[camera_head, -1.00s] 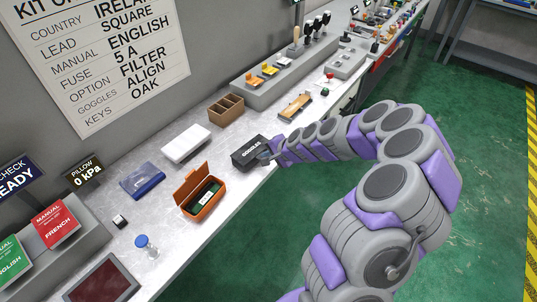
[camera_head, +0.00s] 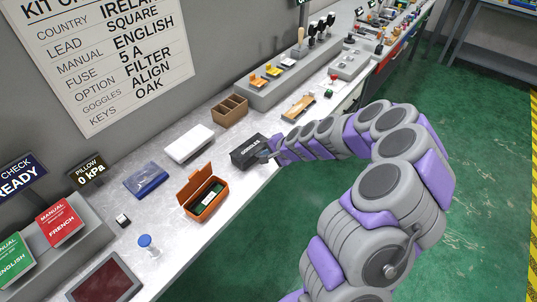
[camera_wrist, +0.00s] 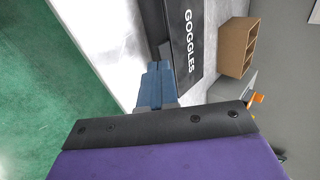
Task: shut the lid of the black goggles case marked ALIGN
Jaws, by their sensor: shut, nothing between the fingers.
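The black goggles case (camera_head: 246,157) sits near the front edge of the bench, and its white GOGGLES lettering is readable. Its lid looks down, with no clear gap in the head view. I cannot read an ALIGN mark on it. In the wrist view the case (camera_wrist: 187,60) fills the upper middle, lettering facing the camera. My gripper (camera_head: 265,155) is at the right end of the case, close against it. Its blue fingers (camera_wrist: 155,88) are together and empty, beside or touching the dark case side; exact contact is unclear.
An orange case (camera_head: 212,205) with its lid raised stands to the left. A white box (camera_head: 189,144), a blue pouch (camera_head: 146,181) and a brown divided box (camera_head: 230,111) lie behind. A wooden piece (camera_head: 298,107) lies farther right. Green floor is open beyond the bench edge.

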